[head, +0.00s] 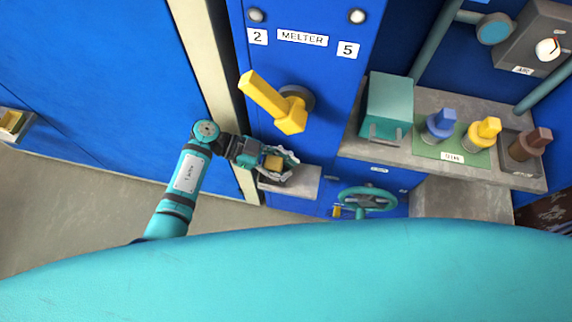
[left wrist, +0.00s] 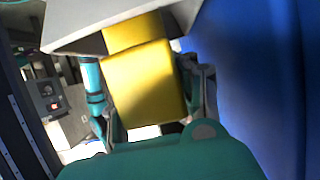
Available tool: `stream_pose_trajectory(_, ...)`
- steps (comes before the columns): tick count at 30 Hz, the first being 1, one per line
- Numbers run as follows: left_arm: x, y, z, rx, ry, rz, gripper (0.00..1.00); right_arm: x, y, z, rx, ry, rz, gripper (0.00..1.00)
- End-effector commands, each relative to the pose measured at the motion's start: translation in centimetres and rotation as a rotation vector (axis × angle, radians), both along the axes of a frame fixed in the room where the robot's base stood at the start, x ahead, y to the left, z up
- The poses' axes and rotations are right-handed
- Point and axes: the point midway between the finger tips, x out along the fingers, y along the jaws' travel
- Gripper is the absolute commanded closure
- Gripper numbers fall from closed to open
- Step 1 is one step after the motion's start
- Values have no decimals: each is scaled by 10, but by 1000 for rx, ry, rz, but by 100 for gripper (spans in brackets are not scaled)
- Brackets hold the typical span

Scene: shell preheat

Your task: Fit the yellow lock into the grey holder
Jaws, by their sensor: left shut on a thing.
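The yellow lock (head: 274,163) is a small block between the fingers of my left gripper (head: 280,164), which is shut on it. In the left wrist view, the yellow lock (left wrist: 143,80) fills the space between the fingers, and its narrower far part meets a pale grey body. The grey holder (head: 300,187) appears as a grey block on the blue panel, under and beside the gripper. The grey body (left wrist: 90,30) also spans the top of the left wrist view. I cannot tell whether the lock is seated in it. My right gripper is out of view.
A large yellow lever (head: 268,98) sticks out above the gripper on the MELTER panel. A teal handwheel (head: 368,199) is to the right. A grey shelf (head: 415,155) bears a teal box (head: 387,104) and blue, yellow and brown handled pieces. A cream post (head: 208,75) stands left.

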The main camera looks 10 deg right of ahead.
Motion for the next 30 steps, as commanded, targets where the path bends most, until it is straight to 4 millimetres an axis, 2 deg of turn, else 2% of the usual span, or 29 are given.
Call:
stream_pose_trajectory(3,0,0,-4,0,-1,-1,100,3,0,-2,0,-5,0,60)
stream_pose_trajectory(4,0,0,-4,0,-1,-1,74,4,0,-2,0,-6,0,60)
stream_pose_trajectory(11,0,0,-4,0,0,0,44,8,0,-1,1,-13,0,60)
stream_pose_trajectory(19,0,0,-3,0,0,0,43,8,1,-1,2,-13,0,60)
stream_pose_trajectory(22,0,0,4,-1,0,1,43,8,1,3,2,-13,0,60)
stream_pose_trajectory(26,6,18,8,5,-3,1,43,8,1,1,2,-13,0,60)
stream_pose_trajectory(30,15,46,20,7,-3,1,43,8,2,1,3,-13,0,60)
